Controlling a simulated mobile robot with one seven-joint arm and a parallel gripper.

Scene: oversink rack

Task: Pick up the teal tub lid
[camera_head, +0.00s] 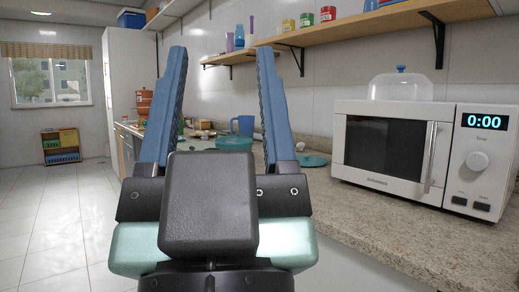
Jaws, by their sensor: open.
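A flat teal lid (315,160) lies on the granite counter, just right of my gripper's right finger, which hides its left part. A round teal tub (233,143) stands farther back on the counter and shows between my fingers. My gripper (221,52) is open and empty, with its two blue fingers pointing up in the picture. It looms close to the camera in front of the counter; its exact distance from the lid I cannot tell.
A white microwave (385,150) stands right of the lid, with a clear dome (400,88) on top. A blue jug (242,125) stands behind the tub. Shelves (375,22) hang above the counter. The floor (50,215) at left is clear.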

